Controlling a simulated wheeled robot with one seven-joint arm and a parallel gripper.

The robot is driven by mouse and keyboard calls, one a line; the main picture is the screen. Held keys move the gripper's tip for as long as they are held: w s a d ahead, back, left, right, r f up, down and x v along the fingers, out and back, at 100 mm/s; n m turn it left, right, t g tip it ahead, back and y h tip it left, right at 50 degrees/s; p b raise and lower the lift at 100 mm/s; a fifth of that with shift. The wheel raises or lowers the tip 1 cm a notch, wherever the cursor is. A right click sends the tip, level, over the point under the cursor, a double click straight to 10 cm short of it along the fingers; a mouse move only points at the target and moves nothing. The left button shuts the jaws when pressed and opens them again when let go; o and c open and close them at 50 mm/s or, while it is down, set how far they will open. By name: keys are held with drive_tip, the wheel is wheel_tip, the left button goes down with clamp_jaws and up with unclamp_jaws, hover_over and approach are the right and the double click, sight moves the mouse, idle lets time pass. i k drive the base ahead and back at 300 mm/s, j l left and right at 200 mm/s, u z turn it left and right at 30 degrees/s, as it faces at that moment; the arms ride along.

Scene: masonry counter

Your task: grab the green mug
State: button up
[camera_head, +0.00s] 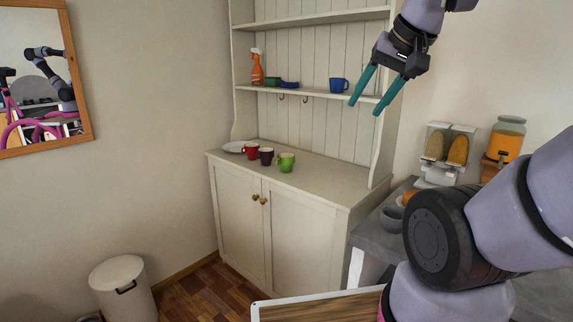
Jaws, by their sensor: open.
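The green mug (287,162) stands upright on the counter of the white cabinet (330,184). It is the rightmost in a row of three mugs, with a dark purple mug (266,156) and a red mug (251,151) to its left. My gripper (367,106) is in the upper right of the view, in front of the cabinet's shelf. Its two teal fingers are spread apart and nothing is between them. In the picture it is above and to the right of the green mug, well apart from it.
A white plate (233,147) lies left of the mugs. The shelf above holds an orange spray bottle (257,71), a blue mug (339,85) and small bowls. The cabinet counter right of the green mug is clear. A grey counter (366,238) with dispensers behind it stands at the right.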

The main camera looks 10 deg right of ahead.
sight(285, 160)
drive_tip(key=i+j+z, duration=0.15)
drive_tip(key=z, duration=0.65)
drive_tip(key=i+j+z, duration=0.15)
drive_tip(key=j+z, duration=0.2)
drive_tip(key=j, duration=0.35)
drive_tip(key=j+z, duration=0.35)
drive_tip(key=j, duration=0.3)
drive_tip(key=j+z, duration=0.2)
drive_tip(key=j, duration=2.6)
